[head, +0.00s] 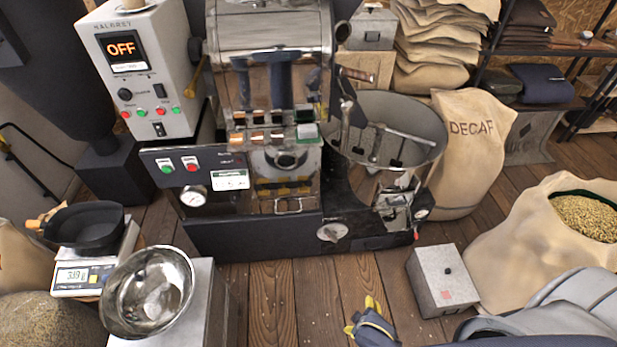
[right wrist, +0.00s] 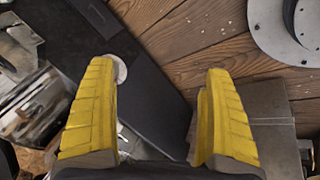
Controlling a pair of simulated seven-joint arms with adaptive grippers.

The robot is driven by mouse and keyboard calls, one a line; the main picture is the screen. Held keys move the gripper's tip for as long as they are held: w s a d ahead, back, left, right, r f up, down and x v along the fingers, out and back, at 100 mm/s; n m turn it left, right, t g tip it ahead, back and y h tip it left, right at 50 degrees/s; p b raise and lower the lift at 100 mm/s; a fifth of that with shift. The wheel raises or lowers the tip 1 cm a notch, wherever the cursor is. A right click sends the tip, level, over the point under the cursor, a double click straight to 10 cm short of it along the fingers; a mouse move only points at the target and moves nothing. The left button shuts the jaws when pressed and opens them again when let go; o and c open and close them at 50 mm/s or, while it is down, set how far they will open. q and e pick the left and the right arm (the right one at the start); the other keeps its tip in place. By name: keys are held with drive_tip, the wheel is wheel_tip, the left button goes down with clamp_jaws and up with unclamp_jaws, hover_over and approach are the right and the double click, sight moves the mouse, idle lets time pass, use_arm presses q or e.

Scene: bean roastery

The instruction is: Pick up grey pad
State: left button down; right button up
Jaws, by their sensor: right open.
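I cannot make out a thing that is clearly a grey pad in either view. A grey box (head: 444,283) with a small pink patch and a dark knob stands on the floor, right of centre in the head view. My right gripper (head: 368,318) is low in the head view, left of the grey box and apart from it. In the right wrist view its yellow fingers (right wrist: 158,112) are spread wide, with nothing between them. My left gripper is not in view.
The roaster (head: 270,190) fills the middle, with its round cooling tray (head: 385,120) to the right. A metal bowl (head: 148,292) and a scale (head: 88,275) are at the left. Sacks, including DECAF (head: 468,150), line the right.

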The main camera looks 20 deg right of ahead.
drive_tip(key=w+r+n+t, duration=0.1)
drive_tip(key=w+r, duration=0.4)
drive_tip(key=r, duration=0.5)
drive_tip(key=w+r+n+t, duration=0.15)
drive_tip(key=w+r, duration=0.25)
drive_tip(key=r, duration=0.5)
drive_tip(key=w+a+r+n+y, duration=0.1)
drive_tip(key=w+a+r+n, duration=0.4)
drive_tip(key=w, duration=0.3)
drive_tip(key=w+a+r+n+y, duration=0.2)
drive_tip(key=w+a+r+n, duration=0.25)
drive_tip(key=w, duration=0.35)
drive_tip(key=n+g+h, duration=0.2)
drive_tip(key=n+g, duration=0.1)
drive_tip(key=n, duration=1.1)
approach(308, 128)
drive_tip(key=x, duration=1.1)
